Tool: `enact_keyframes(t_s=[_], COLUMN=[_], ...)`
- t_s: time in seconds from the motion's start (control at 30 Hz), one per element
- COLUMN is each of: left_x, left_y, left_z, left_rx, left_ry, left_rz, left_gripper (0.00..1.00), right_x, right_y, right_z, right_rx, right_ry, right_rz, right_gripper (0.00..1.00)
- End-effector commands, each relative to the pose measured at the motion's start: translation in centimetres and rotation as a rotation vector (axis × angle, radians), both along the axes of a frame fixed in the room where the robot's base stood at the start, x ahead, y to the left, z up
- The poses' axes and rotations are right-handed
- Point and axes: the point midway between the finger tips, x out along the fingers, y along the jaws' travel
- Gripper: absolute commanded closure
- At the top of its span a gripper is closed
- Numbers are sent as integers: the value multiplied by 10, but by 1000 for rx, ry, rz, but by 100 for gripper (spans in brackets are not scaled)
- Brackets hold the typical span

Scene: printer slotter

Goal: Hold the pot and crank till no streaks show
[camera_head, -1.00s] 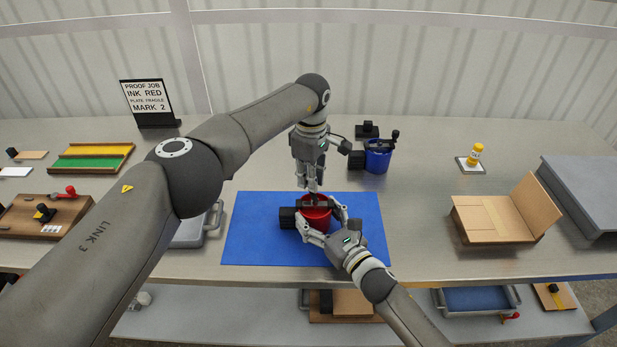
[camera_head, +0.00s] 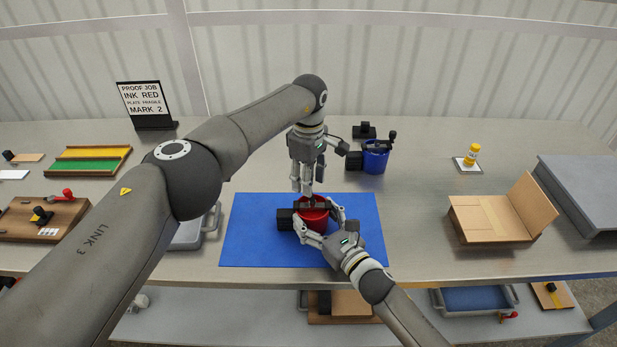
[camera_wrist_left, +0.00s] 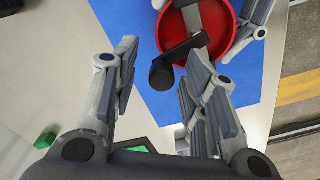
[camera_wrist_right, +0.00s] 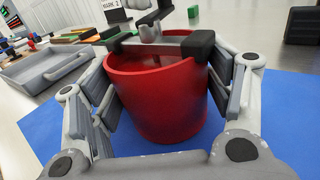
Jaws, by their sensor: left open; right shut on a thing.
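The red pot (camera_head: 312,220) stands upright on a blue mat (camera_head: 250,232), with a dark crossbar and crank over its mouth. My right gripper (camera_head: 319,217) is shut around the pot, with one finger on each side, as the right wrist view shows on the red wall (camera_wrist_right: 158,105). My left gripper (camera_head: 307,186) is open above the pot. In the left wrist view the crank's black knob (camera_wrist_left: 162,75) shows between its spread fingers, apparently not gripped. The red inside (camera_wrist_left: 180,32) shows partly; I cannot tell whether streaks are there.
A blue pot (camera_head: 376,158) with its own crank stands behind the mat. An open cardboard box (camera_head: 490,218) and a yellow bottle (camera_head: 472,153) are at the right. A sign (camera_head: 144,103) reads "INK RED". A grey tray (camera_head: 190,235) lies left of the mat.

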Motion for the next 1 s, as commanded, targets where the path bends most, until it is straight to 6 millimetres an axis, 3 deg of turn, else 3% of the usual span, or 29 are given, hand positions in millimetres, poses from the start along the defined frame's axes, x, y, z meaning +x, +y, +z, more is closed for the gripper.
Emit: enact_keyframes(t_s=[0.23, 0.7, 1.0], left_x=[0, 0, 0], left_y=[0, 0, 0], left_z=[17, 107, 120], left_rx=[-1, 0, 0], left_ry=[-2, -2, 0], left_rz=[-1, 1, 0], left_gripper=[60, 60, 60], right_x=[0, 1, 1], right_y=[-1, -1, -1], right_z=[-1, -1, -1], right_rx=[-1, -1, -1], right_ry=[3, 3, 2], right_rz=[-2, -3, -3], right_gripper=[64, 64, 64])
